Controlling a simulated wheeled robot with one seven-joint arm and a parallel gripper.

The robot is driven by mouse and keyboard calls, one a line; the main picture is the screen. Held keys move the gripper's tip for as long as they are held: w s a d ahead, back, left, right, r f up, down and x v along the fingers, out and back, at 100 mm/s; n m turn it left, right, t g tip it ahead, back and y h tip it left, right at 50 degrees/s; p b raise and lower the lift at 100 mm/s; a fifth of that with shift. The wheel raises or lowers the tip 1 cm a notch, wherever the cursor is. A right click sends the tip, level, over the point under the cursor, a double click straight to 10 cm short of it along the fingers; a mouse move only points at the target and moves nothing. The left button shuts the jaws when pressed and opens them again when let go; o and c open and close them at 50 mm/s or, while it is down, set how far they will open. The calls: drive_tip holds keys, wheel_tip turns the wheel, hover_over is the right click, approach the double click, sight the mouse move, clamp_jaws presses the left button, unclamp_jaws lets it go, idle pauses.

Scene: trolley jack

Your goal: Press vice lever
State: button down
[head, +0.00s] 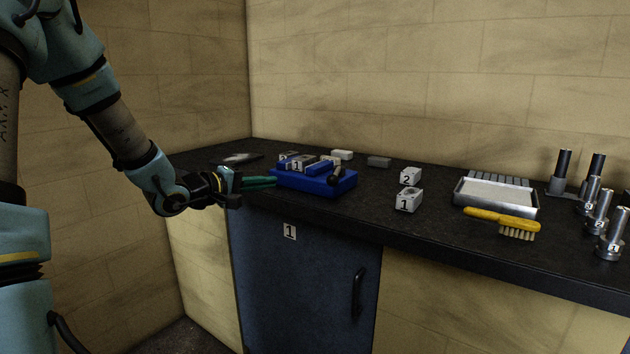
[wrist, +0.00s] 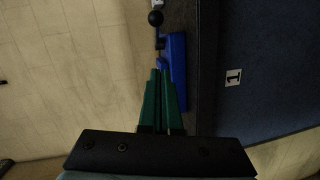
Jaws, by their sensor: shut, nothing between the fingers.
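A blue vice (head: 312,181) sits on the dark worktop, with grey blocks marked with numbers on top. A dark lever with a rounded knob (head: 337,171) stands at its right end. In the wrist view the vice's blue side (wrist: 178,75) shows beyond the fingers, and a black ball (wrist: 155,18), apparently the lever's knob, is farther off. My gripper (head: 274,182) has green fingers, shut and empty, pointing right at the vice's left end. The fingertips (wrist: 160,72) look close to the vice; I cannot tell whether they touch it.
The worktop's front edge runs below the vice, above a blue cabinet door (head: 300,270). Grey numbered blocks (head: 409,199), a metal tray (head: 497,191), a yellow brush (head: 502,219) and several metal posts (head: 598,212) stand to the right. Walls close the back and left.

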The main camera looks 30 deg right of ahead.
drive_tip(key=shift+s+d+r+h, duration=0.2)
drive_tip(key=shift+d+r+h, duration=0.05)
drive_tip(key=shift+r+h, duration=0.05)
drive_tip(key=s+d+p+x, duration=0.1)
drive_tip(key=s+p+x, duration=0.1)
drive_tip(key=x, duration=1)
drive_tip(key=shift+s+d+f+p, duration=0.3)
drive_tip(key=shift+p, duration=0.1)
